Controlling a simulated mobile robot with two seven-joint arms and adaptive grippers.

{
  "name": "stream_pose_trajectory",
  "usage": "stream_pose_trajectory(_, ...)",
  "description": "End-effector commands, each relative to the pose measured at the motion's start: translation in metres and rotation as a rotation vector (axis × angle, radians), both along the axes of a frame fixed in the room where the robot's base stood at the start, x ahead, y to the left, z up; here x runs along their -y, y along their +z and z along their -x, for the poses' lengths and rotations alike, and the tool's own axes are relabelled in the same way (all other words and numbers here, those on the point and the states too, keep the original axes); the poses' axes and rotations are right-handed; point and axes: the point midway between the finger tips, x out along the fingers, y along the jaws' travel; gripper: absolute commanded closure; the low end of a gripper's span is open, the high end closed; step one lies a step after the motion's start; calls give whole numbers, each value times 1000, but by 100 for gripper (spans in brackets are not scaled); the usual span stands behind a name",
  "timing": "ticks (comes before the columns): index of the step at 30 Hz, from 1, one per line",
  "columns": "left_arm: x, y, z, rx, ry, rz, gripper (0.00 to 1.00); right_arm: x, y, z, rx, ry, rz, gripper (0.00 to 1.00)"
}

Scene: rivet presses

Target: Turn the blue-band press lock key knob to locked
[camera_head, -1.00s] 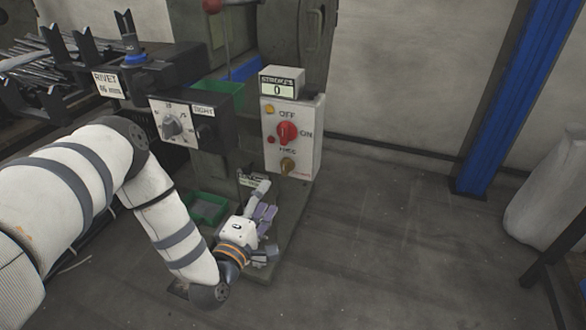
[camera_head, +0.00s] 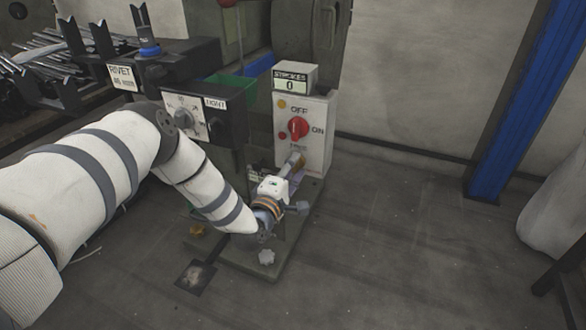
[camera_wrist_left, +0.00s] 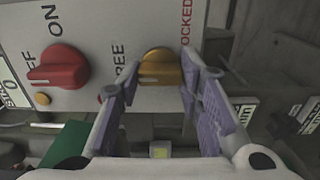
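The brass lock key knob (camera_wrist_left: 160,67) sits low on the white switch panel (camera_wrist_left: 140,20), between the FREE and LOCKED labels. Its exact pointing direction is hard to tell. My left gripper (camera_wrist_left: 162,72) is open, one fingertip on each side of the knob, with a small gap showing beside it. In the head view my left gripper (camera_head: 298,163) is at the lower front of the panel (camera_head: 318,125) and largely hides the knob. The red ON/OFF knob (camera_head: 298,128) is above it; it also shows in the wrist view (camera_wrist_left: 62,67). My right gripper is not in view.
A strokes counter (camera_head: 295,79) reading 0 sits on top of the panel. The floor to the right is open up to a blue post (camera_head: 505,110).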

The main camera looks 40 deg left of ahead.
Motion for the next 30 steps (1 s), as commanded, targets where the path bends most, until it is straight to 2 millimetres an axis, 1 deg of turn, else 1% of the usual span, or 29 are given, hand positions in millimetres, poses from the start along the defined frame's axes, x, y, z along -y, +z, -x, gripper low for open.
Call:
stream_pose_trajectory(1,0,0,0,1,0,0,92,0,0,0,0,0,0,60)
stream_pose_trajectory(2,0,0,0,1,0,0,95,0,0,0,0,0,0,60)
stream_pose_trajectory(8,0,0,0,-1,0,-7,95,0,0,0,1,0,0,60)
stream_pose_trajectory(14,0,1,0,-15,0,-67,95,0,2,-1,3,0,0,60)
stream_pose_trajectory(20,0,2,0,-49,-1,-208,95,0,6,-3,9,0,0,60)
stream_pose_trajectory(30,1,2,0,-122,-1,-521,95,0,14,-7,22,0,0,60)
